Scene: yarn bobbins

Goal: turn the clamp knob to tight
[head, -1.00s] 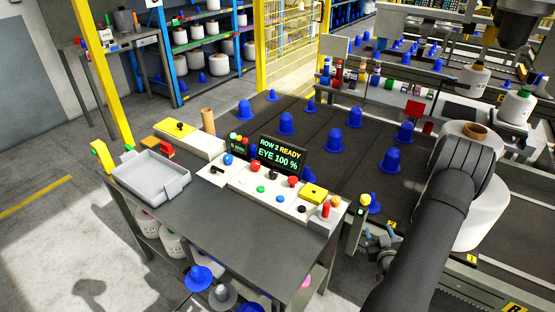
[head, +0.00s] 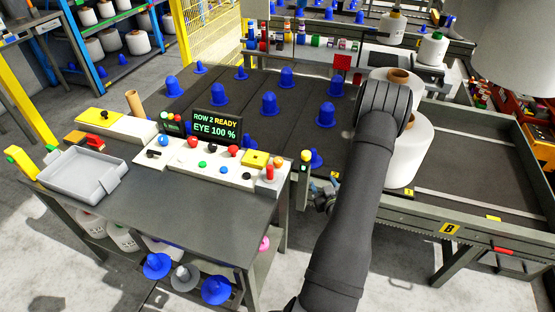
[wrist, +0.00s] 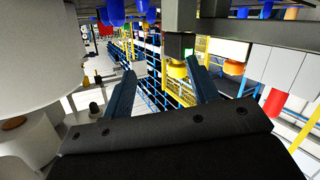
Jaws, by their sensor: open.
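I cannot tell for certain which part is the clamp knob. At the right end of the control console (head: 210,160) a red-topped knob (head: 270,172) stands on a grey box. A post with a yellow cap (head: 305,156) and a small green light stands just right of it. My gripper (head: 322,182) shows partly behind my arm, close to the right of this post. In the wrist view, which looks upside down, my two blue fingers (wrist: 160,85) are apart with nothing between them. The yellow cap (wrist: 176,69) appears beyond them, near the right finger.
A grey tray (head: 78,180) sits on the table's left. A screen (head: 215,125) reads "ROW 2 READY, EYE 100 %". Blue cones (head: 270,103) stand on the dark belt behind. White yarn bobbins (head: 408,155) stand close to my arm. The table's front middle is clear.

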